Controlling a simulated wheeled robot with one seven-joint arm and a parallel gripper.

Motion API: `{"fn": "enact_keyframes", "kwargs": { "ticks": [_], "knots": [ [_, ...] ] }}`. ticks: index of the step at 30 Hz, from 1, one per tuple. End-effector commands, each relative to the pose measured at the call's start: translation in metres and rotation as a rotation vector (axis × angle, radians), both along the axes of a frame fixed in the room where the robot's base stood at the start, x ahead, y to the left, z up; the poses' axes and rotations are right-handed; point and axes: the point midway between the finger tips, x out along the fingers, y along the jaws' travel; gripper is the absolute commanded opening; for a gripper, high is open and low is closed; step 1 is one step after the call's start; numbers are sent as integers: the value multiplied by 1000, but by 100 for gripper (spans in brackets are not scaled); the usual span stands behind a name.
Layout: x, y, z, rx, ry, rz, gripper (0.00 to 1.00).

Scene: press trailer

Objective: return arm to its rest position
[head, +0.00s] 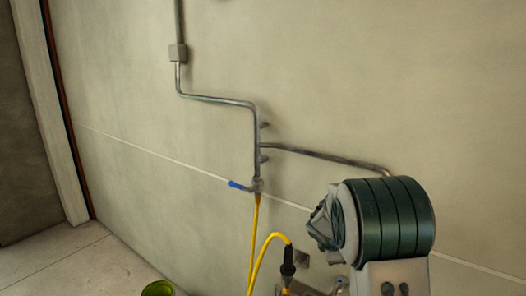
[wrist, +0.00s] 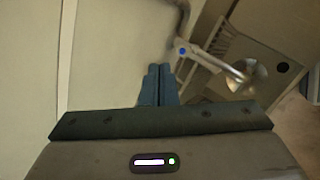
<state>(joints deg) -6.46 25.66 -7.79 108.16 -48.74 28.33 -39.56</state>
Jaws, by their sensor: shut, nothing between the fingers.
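My gripper (wrist: 158,85) is at the centre of the wrist view. Its two blue-grey fingers are together and hold nothing. A pale wall or panel fills the left of that view beyond the fingers, and I see no contact with it. In the head view, part of my arm, a dark green ribbed joint (head: 395,220) with grey links, stands at the lower right in front of the wall. I cannot make out my fingertips in the head view.
In the head view, a metal pipe (head: 215,99) runs along the wall to a blue-handled valve (head: 240,186). A yellow hose (head: 254,240) hangs below it. A green container (head: 158,289) is at the bottom edge. A metal fitting (wrist: 215,62) shows right of my fingers in the wrist view.

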Motion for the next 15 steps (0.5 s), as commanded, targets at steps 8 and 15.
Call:
{"fn": "enact_keyframes", "kwargs": {
  "ticks": [8, 15],
  "knots": [
    [-70, 5, 57, 199, -96, -303, 0],
    [-136, 17, 88, 373, -155, -549, 0]
  ]
}}
